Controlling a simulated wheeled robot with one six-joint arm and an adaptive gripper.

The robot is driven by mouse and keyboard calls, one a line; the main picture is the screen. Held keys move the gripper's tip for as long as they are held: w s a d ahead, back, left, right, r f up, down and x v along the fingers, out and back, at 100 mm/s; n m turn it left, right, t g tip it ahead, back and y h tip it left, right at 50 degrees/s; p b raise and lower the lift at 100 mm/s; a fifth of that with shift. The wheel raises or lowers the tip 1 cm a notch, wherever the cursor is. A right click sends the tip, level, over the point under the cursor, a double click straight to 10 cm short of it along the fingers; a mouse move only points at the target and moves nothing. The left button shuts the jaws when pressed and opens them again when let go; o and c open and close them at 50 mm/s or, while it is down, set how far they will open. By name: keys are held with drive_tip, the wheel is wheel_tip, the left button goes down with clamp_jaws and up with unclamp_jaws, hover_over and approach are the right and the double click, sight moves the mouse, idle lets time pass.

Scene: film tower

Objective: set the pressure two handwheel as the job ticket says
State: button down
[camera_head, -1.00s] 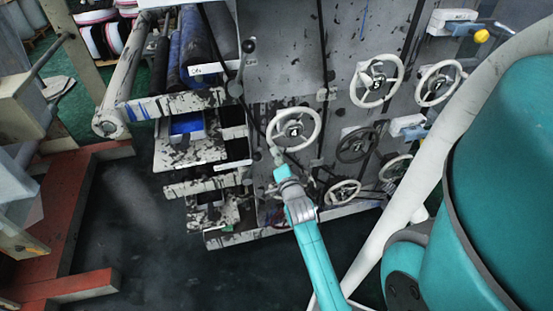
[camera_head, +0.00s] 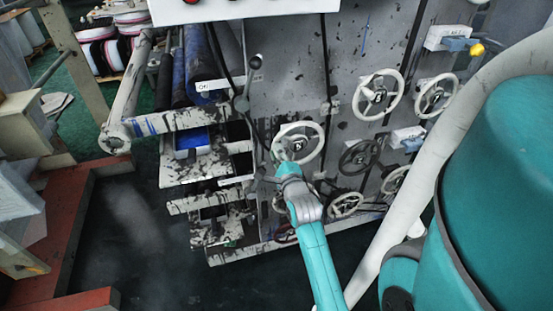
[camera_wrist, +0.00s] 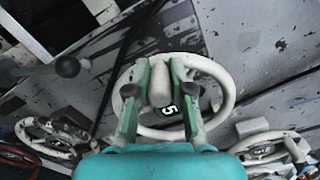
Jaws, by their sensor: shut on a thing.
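A white spoked handwheel (camera_head: 313,130) with a dark hub label stands on the grey machine panel. In the wrist view the same handwheel (camera_wrist: 229,88) shows a label that looks like "5". My gripper (camera_head: 284,158) is at its lower left in the head view. In the wrist view my gripper (camera_wrist: 161,66) has its two green fingers on either side of the wheel's pale handle knob (camera_wrist: 160,88), shut on it. The fingers hide part of the rim. I cannot read any words naming this wheel as pressure two, and I see no readable job ticket.
More handwheels stand close by: a white one (camera_head: 359,100) at the upper right, a dark one (camera_head: 343,160) and a low white one (camera_head: 346,213). A lever with a black knob (camera_head: 255,61) stands left of the wheel. Ink-stained trays (camera_head: 188,117) jut out at left.

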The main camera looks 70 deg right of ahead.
drive_tip(key=shift+s+d+r+m, duration=0.15)
drive_tip(key=shift+s+r+m, duration=0.05)
drive_tip(key=shift+r+m, duration=0.5)
drive_tip(key=shift+s+d+r+m, duration=0.15)
drive_tip(key=shift+r+m, duration=0.3)
drive_tip(key=shift+m, duration=0.35)
drive_tip(key=c, duration=1)
unclamp_jaws()
drive_tip(key=shift+c, duration=0.2)
drive_tip(key=v, duration=1.2)
